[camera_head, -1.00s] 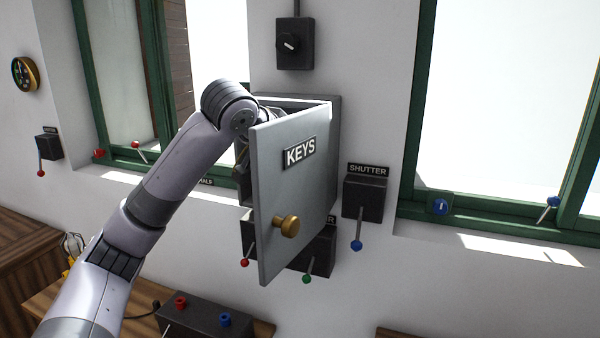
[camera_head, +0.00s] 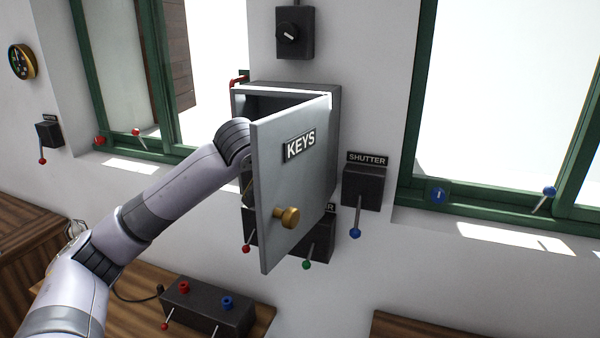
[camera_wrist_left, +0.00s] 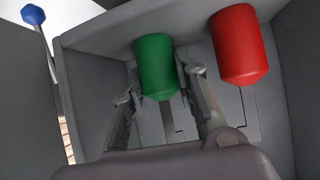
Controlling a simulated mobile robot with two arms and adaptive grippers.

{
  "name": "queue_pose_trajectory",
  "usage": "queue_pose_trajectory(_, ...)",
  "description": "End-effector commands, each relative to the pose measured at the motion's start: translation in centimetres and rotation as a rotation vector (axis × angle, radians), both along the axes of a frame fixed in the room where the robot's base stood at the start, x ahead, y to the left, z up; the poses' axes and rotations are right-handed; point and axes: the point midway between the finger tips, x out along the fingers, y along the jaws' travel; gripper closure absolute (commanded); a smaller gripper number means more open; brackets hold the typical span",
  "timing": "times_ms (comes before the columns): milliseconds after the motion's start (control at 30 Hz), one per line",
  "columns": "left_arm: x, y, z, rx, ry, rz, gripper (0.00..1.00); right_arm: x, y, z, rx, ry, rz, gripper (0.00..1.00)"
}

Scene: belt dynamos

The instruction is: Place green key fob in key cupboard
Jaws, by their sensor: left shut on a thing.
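The key cupboard (camera_head: 336,105) hangs on the wall with its grey KEYS door (camera_head: 270,190) swung open. In the left wrist view the green key fob (camera_wrist_left: 156,62) is inside the grey cupboard (camera_wrist_left: 95,45), between the fingers of my left gripper (camera_wrist_left: 158,75). The gripper is shut on it. A red key fob (camera_wrist_left: 237,45) is beside it, apart from it. In the head view the door hides my left gripper and the green fob. I cannot tell whether the green fob is on a hook. My right gripper is not in view.
A SHUTTER lever box (camera_head: 363,187) is right of the cupboard, and another lever box (camera_head: 318,245) is below it. A switch box (camera_head: 295,33) is above. A dark box with knobs (camera_head: 208,305) stands on the wooden table (camera_head: 135,285).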

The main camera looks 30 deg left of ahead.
Motion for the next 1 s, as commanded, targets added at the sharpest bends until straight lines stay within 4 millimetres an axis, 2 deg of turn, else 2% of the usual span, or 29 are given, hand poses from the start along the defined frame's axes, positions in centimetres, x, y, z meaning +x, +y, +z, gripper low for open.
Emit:
queue_pose_trajectory(300,0.0,0.0,-0.1,0.000,0.000,0.000,0.53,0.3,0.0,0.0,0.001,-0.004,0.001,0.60)
queue_pose_trajectory(667,-0.1,0.0,0.2,0.000,-0.001,0.000,0.52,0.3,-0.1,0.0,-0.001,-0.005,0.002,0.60)
queue_pose_trajectory(767,-1.0,0.0,0.8,0.001,-0.003,-0.001,0.52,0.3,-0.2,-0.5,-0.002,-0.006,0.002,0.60)
queue_pose_trajectory(1000,-5.2,-0.3,3.5,0.003,-0.006,0.000,0.52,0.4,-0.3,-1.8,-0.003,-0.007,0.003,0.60)
